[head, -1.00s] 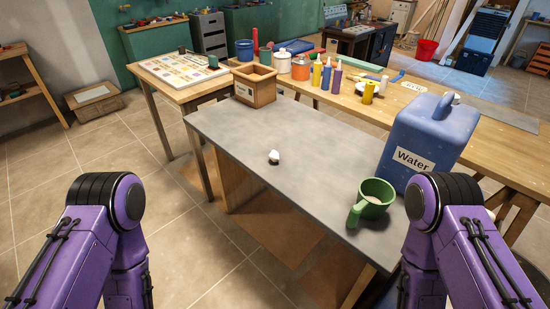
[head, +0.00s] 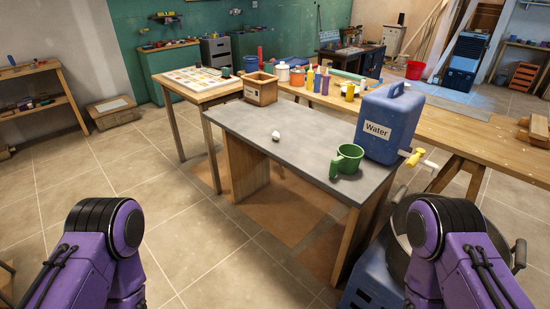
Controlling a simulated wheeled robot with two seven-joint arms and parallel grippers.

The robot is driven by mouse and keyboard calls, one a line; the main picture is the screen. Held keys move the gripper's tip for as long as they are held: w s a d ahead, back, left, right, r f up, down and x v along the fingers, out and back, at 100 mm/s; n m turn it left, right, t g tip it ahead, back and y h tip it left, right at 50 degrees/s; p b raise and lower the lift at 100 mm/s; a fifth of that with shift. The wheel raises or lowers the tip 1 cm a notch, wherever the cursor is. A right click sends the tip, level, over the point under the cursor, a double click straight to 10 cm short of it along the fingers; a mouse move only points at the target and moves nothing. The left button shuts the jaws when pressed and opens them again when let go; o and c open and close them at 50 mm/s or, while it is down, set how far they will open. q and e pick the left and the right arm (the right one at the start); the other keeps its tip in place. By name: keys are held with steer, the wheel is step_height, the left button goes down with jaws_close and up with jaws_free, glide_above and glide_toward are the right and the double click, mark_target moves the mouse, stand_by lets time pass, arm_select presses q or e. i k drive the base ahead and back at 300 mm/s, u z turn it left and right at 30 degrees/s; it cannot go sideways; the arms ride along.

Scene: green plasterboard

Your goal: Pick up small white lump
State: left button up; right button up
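The small white lump (head: 276,136) lies on the bare grey top of the table (head: 310,149), left of the green mug-like container. Nothing touches it. My two purple arms come in at the lower left and lower right of the head view, well short of the table. Both grippers are out of the frame.
A green handled container (head: 348,159) and a blue water jug (head: 389,122) with a yellow tap stand at the table's right. A wooden box (head: 260,89) stands at its far left corner. A large dark pot (head: 402,232) is beside the table at right. Floor in front is open.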

mark_target(275, 135)
steer(key=u, duration=1.3)
steer(key=i, duration=0.85)
steer(key=z, duration=0.05)
